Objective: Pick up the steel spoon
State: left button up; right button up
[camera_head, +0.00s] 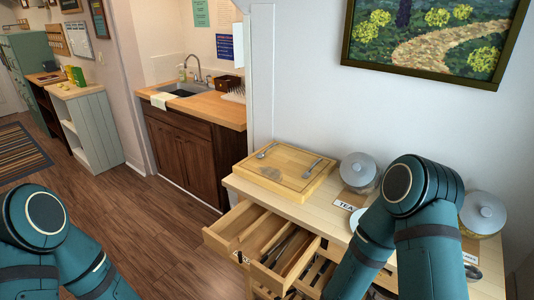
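A light wooden board (284,187) lies on the counter, with a small steel utensil (266,151) at its far left that looks like a spoon. A second steel utensil (312,168) lies near the board's right side; it is too small to tell whether it is a spoon or a fork. Below, an open wooden drawer (226,227) has divided compartments holding several dark, slim utensils (286,246). My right arm crosses the counter's front right, and my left arm is at the lower left. Neither gripper shows.
Lidded glass jars (358,169) (482,212) stand on the pale counter (240,185), one by a TEA label (350,205). The drawer juts out over the floor. A sink cabinet (182,147) stands behind left. The wooden floor (150,215) between is clear.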

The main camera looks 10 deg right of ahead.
aim_at(259, 156)
jog(key=i+j+u, duration=0.15)
jog(key=i+u, duration=0.2)
jog(key=i+j+u, duration=0.1)
jog(key=i+u, duration=0.2)
jog(key=i+j+u, duration=0.3)
jog(key=i, duration=0.3)
jog(key=i+u, duration=0.35)
jog(key=i, duration=0.2)
jog(key=i+z, duration=0.65)
jog(key=z, duration=0.15)
jog(key=i+j+z, duration=0.15)
jog(key=i+z, duration=0.4)
jog(key=z, duration=0.3)
jog(key=i+j+z, duration=0.15)
jog(key=z, duration=0.3)
jog(key=i+j+z, duration=0.15)
jog(key=z, duration=0.3)
